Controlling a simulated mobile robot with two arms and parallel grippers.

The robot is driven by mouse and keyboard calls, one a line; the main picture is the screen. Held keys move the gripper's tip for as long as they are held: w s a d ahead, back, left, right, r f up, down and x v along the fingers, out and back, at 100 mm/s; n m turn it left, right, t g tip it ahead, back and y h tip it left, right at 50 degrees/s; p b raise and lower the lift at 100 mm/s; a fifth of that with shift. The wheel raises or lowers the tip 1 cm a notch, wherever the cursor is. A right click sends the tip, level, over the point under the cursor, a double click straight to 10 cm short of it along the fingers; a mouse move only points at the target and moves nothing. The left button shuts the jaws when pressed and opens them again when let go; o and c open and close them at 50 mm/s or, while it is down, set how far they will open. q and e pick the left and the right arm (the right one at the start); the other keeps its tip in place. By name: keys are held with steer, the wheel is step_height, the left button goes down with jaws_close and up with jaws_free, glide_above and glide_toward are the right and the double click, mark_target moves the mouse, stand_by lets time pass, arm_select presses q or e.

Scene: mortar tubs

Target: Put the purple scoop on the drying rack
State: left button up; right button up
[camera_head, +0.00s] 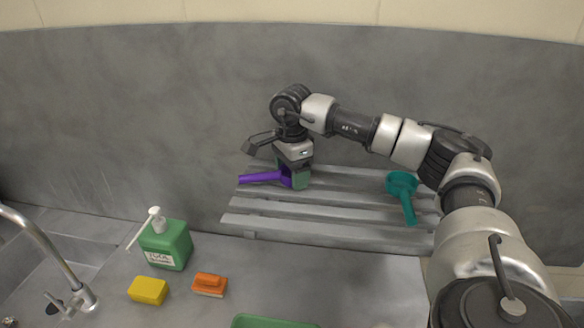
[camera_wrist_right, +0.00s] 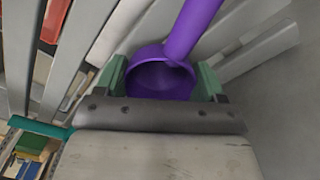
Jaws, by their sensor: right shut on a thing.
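The purple scoop (camera_head: 262,178) is at the back left of the grey slatted drying rack (camera_head: 300,222), its handle pointing left. My right gripper (camera_head: 294,176) is shut on the scoop's cup. In the right wrist view the purple scoop (camera_wrist_right: 162,78) shows its open cup between the two green fingers of my right gripper (camera_wrist_right: 162,80), with the handle running up and to the right. The rack's slats (camera_wrist_right: 125,35) lie behind it. I cannot tell whether the scoop touches the slats. My left gripper is not in view.
A teal scoop (camera_head: 403,186) lies on the rack's right part. A green soap bottle (camera_head: 166,245), a yellow sponge (camera_head: 148,290) and an orange brush (camera_head: 209,285) stand on the counter, near the sink tap (camera_head: 50,250). A green tray (camera_head: 270,322) is at the front edge. The grey wall is close behind the rack.

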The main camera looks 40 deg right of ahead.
steer(key=shift+s, duration=0.15)
steer(key=shift+s+f, duration=0.1)
steer(key=shift+f, duration=0.05)
steer(key=o, duration=1)
steer(key=shift+c, duration=0.2)
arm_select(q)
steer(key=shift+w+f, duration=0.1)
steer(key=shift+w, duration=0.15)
arm_select(e)
steer(key=shift+r, duration=0.2)
step_height(320, 180, up, 7)
steer(key=b, duration=0.3)
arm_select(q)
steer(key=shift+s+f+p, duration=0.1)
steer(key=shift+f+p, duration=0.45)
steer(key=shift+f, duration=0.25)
arm_select(e)
step_height(320, 180, up, 5)
steer(key=shift+r, duration=0.1)
